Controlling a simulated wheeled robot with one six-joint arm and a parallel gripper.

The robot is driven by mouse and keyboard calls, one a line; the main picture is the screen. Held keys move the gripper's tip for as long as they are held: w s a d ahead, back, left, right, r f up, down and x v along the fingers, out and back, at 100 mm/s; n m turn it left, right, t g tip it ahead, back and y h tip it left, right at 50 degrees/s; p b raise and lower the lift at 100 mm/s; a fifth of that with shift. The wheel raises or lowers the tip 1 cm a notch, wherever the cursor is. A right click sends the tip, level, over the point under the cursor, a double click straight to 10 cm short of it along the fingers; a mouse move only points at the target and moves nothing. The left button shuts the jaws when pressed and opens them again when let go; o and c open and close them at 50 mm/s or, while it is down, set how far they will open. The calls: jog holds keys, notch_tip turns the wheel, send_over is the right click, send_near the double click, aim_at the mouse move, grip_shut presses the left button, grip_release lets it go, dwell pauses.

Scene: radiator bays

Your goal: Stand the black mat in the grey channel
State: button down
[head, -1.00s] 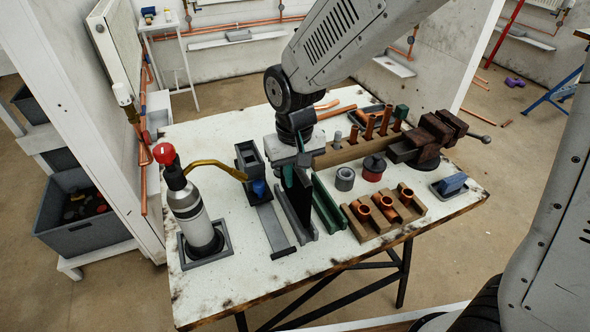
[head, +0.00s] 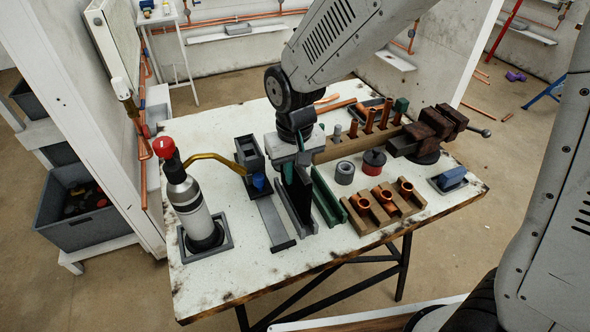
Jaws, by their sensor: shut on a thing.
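My gripper (head: 296,168) is shut on the upper edge of the black mat (head: 299,197), a thin dark sheet held upright and roughly lengthwise with the grey channel (head: 284,209). The grey channel lies on the white table, with its walls showing beside and in front of the mat. The mat's lower edge is at the channel, but I cannot tell whether it rests on the channel floor or hangs just above it. The gripper and wrist partly hide the mat's far end.
A green channel (head: 331,203) lies close on the right, with a wooden pipe rack (head: 393,218) beyond it. On the left are a flat grey bar (head: 270,220) and a gas torch (head: 193,205) with a brass tube. A vise (head: 433,131) stands at the back right.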

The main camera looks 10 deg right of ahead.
jog(key=shift+f, duration=0.1)
jog(key=shift+f, duration=1.3)
jog(key=c, duration=1.3)
grip_release()
jog(key=shift+r, duration=3.5)
